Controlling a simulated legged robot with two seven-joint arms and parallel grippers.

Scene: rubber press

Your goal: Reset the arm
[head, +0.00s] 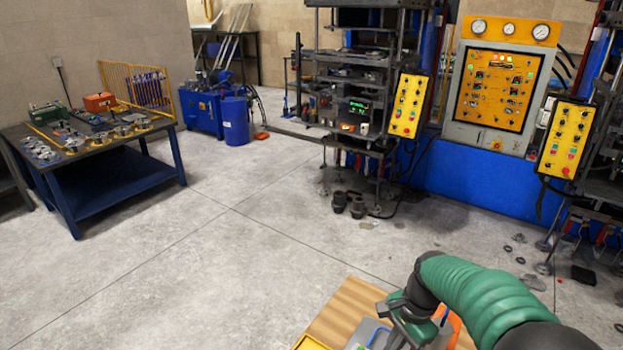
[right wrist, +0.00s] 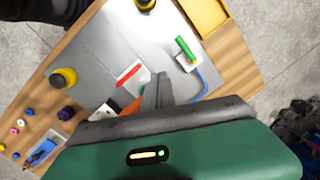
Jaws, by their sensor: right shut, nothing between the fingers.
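My right arm with its green sleeve comes in from the lower right of the head view, and its gripper (head: 405,322) hangs over a wooden table (head: 340,312). In the right wrist view my right gripper (right wrist: 158,88) has its fingers together with nothing between them, above a grey mat (right wrist: 100,60). A red-handled item (right wrist: 130,73) is left of the fingers, and a green-handled item (right wrist: 186,48) is up and to the right, apart from them. My left gripper is not in view.
The table (right wrist: 235,75) also bears a yellow tray (right wrist: 222,20), a yellow-and-black cylinder (right wrist: 63,78), several small coloured parts and a small tray with blue items (right wrist: 42,150). Beyond are a blue workbench (head: 105,180) and a press with control panels (head: 500,90). Open floor lies between.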

